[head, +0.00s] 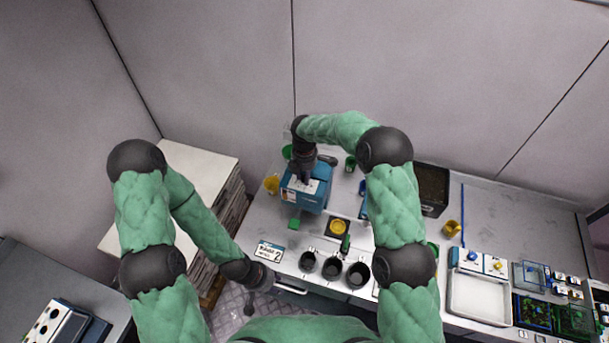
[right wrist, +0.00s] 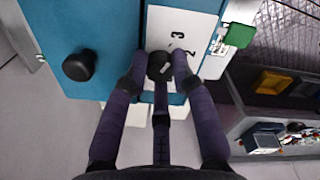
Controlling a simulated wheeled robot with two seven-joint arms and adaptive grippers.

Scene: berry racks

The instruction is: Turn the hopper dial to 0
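The blue hopper (head: 312,197) stands on the bench below my right gripper (head: 304,180). In the right wrist view, its white dial plate (right wrist: 184,24) carries the digits 3 and 2; other marks are hidden. The black dial (right wrist: 160,63) sits low on this plate. My right gripper's fingers (right wrist: 160,75) surround the dial, one on each side and one in the middle. I cannot tell whether they press on it. Where the dial points is unclear. My left gripper (head: 252,302) hangs low in front of the bench, away from the hopper; its fingers are too small to read.
A black round knob (right wrist: 79,65) sticks out of the hopper's blue side. Several black cups (head: 332,267) line the bench's front edge. A yellow cup (head: 272,184) stands left of the hopper. A white tray (head: 478,298) is farther right.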

